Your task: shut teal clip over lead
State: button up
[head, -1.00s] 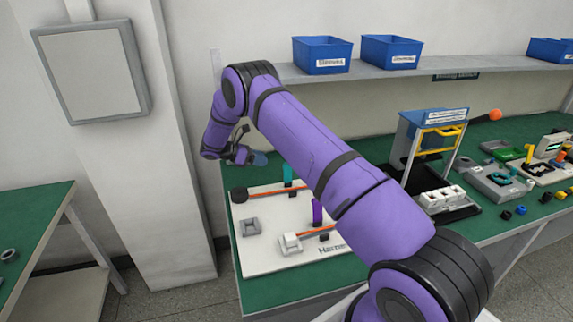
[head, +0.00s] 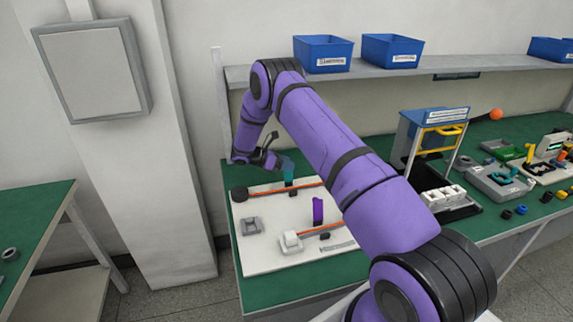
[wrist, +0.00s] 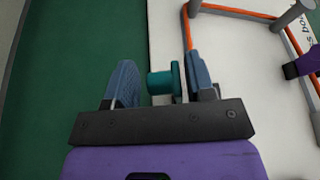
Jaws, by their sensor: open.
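The teal clip (head: 290,179) stands up from the white board at the orange lead (head: 308,185), near the back. In the wrist view the teal clip (wrist: 163,82) lies between my gripper's (wrist: 160,62) two blue-grey fingers, closer to the right finger. Whether that finger touches it I cannot tell. The gripper is open, with a gap between the left finger and the clip. The orange lead (wrist: 187,28) passes by the right finger, which partly hides it. In the head view my gripper (head: 281,164) is at the clip's top and partly covers it.
A purple clip (head: 318,210) stands nearer the front of the white board (head: 275,260); it also shows in the wrist view (wrist: 302,66). A grey block (head: 252,226) and a light connector (head: 291,241) sit on the board. A blue-topped stand (head: 432,118) is to the right.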

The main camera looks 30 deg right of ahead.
grip_shut()
